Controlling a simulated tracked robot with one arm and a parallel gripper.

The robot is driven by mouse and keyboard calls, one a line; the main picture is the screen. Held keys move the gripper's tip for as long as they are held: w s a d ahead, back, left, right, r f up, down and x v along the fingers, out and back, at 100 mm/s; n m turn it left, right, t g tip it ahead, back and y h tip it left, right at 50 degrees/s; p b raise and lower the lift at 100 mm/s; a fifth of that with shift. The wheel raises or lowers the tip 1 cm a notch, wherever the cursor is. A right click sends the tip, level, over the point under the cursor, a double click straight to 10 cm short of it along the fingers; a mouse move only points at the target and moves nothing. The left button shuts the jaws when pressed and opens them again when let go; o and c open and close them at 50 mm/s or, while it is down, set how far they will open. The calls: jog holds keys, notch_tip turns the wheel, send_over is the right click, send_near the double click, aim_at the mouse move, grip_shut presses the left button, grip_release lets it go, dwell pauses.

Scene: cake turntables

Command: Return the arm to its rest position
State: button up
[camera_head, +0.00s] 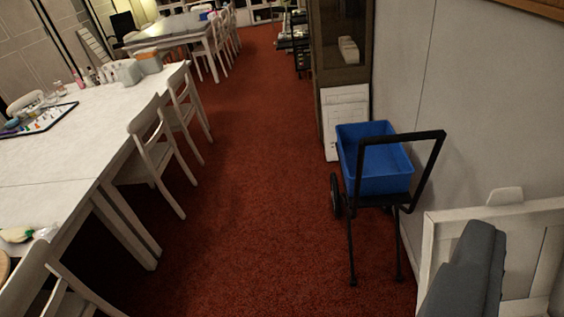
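Neither my gripper nor any part that I can surely call my arm shows in the camera_head view. I cannot see whether the gripper is open or shut, or whether it holds anything. The view is tilted and looks down along a red carpeted aisle (245,150) between a long white table and a grey wall.
The white table (40,180), with white chairs (155,150) along it, fills the left. A black cart (352,240) with a blue bin (385,165) stands by the right wall. A pale wooden frame with grey cushions (470,270) is close at lower right. The middle carpet is clear.

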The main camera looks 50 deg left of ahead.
jog(key=shift+s+a+r, duration=0.1)
jog(key=shift+r, duration=0.1)
notch_tip(320, 180, up, 2)
jog(key=shift+r+p, duration=0.15)
jog(key=shift+p, duration=1.05)
jog(key=shift+c, duration=0.3)
